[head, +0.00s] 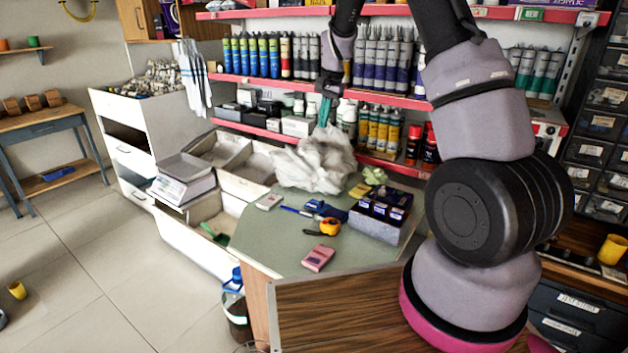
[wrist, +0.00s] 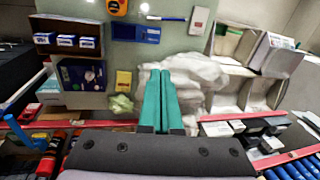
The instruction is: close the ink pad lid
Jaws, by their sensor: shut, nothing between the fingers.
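The ink pad (head: 326,209) is a small dark-blue case on the green counter top, between a blue pen and a dark display box. In the wrist view the ink pad (wrist: 138,33) shows a dark part beside a brighter blue part; it seems to lie open, but the lid's angle is hard to tell. My gripper (head: 324,112) has teal fingers and is raised behind the counter, above the white plastic bag and in front of the shelves. In the wrist view my gripper (wrist: 160,75) is shut and empty, apart from the ink pad.
A crumpled white bag (head: 312,162) stands at the counter's back. The display box (head: 378,228), an orange tape measure (head: 329,226), a blue pen (head: 296,211), a white box (head: 269,201) and a pink box (head: 318,258) surround the ink pad. The counter's front left is clear.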

